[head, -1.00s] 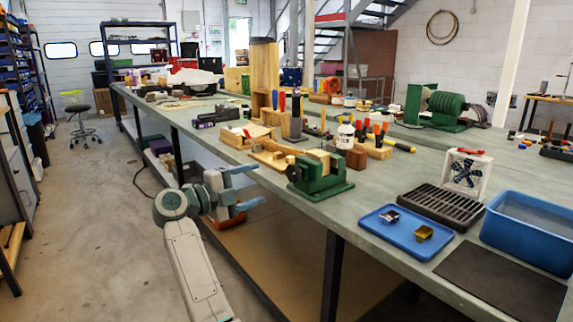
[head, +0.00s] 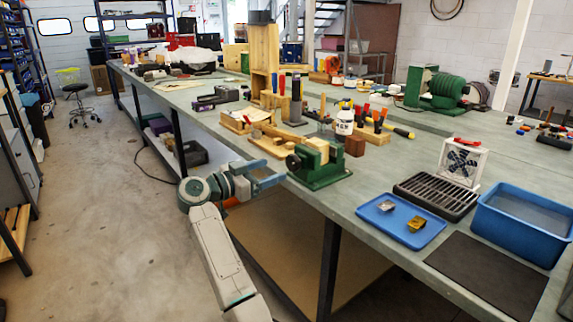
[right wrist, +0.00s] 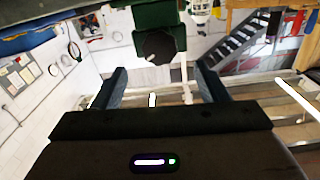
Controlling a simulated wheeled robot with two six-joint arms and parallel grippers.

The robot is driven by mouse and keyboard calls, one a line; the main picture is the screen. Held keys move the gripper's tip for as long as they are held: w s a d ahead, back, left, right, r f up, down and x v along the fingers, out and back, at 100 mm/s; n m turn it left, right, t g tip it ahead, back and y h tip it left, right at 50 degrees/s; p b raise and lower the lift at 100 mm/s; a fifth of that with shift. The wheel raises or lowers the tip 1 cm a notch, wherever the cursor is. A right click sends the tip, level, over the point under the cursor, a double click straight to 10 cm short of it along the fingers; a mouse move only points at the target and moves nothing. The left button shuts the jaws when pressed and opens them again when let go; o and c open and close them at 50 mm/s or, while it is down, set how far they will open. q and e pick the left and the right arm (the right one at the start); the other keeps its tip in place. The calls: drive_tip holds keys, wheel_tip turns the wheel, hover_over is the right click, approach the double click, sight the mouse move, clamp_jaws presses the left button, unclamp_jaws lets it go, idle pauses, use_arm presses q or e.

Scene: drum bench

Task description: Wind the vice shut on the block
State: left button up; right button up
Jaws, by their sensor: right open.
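The green vice (head: 326,178) stands at the near edge of the bench, with a pale wooden block (head: 316,147) at its jaws. I cannot tell whether the jaws touch the block. Its dark round knob (head: 293,162) faces my right gripper (head: 275,172). That gripper is open and empty, just left of the knob, off the bench edge. In the right wrist view the knob (right wrist: 156,46) is ahead of my two blue-grey fingers (right wrist: 160,70), roughly between their lines and apart from them. The vice's green body (right wrist: 158,14) shows above it. My left gripper is out of view.
A reddish-brown block (head: 355,146), a white bottle (head: 344,122) and screwdrivers in a wooden stand (head: 374,134) are behind the vice. A blue tray (head: 385,228) with two small parts lies to the right. Bare bench top separates tray and vice.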

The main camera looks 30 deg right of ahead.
sight(290, 163)
drive_tip(key=d, duration=0.6)
drive_tip(key=shift+w+d, duration=0.25)
drive_tip(key=shift+d, duration=0.05)
drive_tip(key=c, duration=1)
